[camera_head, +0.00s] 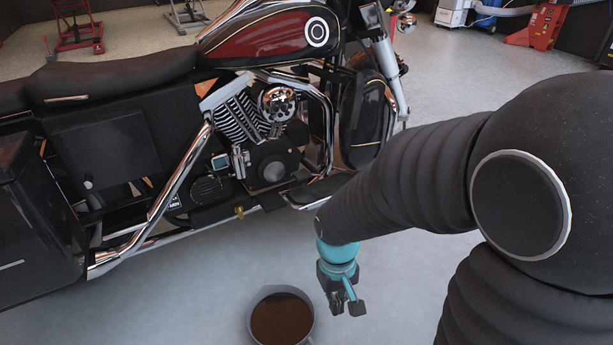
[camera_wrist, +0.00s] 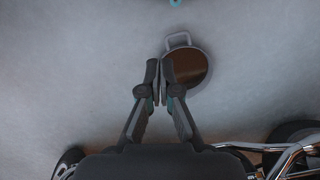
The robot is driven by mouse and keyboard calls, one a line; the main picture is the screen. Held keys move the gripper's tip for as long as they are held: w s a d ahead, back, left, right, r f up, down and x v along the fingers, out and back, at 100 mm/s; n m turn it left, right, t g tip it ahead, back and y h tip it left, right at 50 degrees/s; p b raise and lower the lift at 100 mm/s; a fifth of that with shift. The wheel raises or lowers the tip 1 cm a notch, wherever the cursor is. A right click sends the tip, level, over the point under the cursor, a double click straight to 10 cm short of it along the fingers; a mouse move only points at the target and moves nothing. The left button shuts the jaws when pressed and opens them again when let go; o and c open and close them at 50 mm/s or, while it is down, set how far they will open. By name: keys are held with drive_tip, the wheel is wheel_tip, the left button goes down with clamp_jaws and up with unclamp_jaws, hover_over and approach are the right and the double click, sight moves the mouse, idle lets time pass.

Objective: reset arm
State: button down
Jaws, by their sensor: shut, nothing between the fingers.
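My gripper (camera_head: 345,300) hangs at the end of my dark arm, above the floor in front of the motorcycle. In the wrist view my gripper (camera_wrist: 160,82) has its two fingers together with nothing between them. A grey round pan (camera_head: 252,318) holding brown liquid stands on the floor, just left of my gripper in the head view. The pan (camera_wrist: 206,62) also shows in the wrist view, beyond and right of the fingertips, with a handle on its rim. The gripper appears apart from the pan.
A red and black motorcycle (camera_head: 265,42) with chrome pipes stands close behind my gripper. A red stand (camera_head: 75,30) is at the back left, and a red machine (camera_head: 540,25) is at the back right. Grey floor (camera_head: 470,75) is clear right of the motorcycle.

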drive_tip(key=s+d+r+m+t, duration=0.1)
drive_tip(key=d+r+t, duration=0.1)
drive_tip(key=r, duration=0.5)
drive_tip(key=s+d+r+m+t+p, duration=0.1)
drive_tip(key=d+r, duration=0.3)
drive_tip(key=r, duration=0.4)
drive_tip(key=s+d+r+m+t+p, duration=0.1)
drive_tip(key=s+d+r+t, duration=0.1)
drive_tip(key=r, duration=0.6)
drive_tip(key=shift+s+d+m+t, duration=0.3)
drive_tip(key=shift+d+t, duration=0.45)
drive_tip(key=shift+t, duration=0.35)
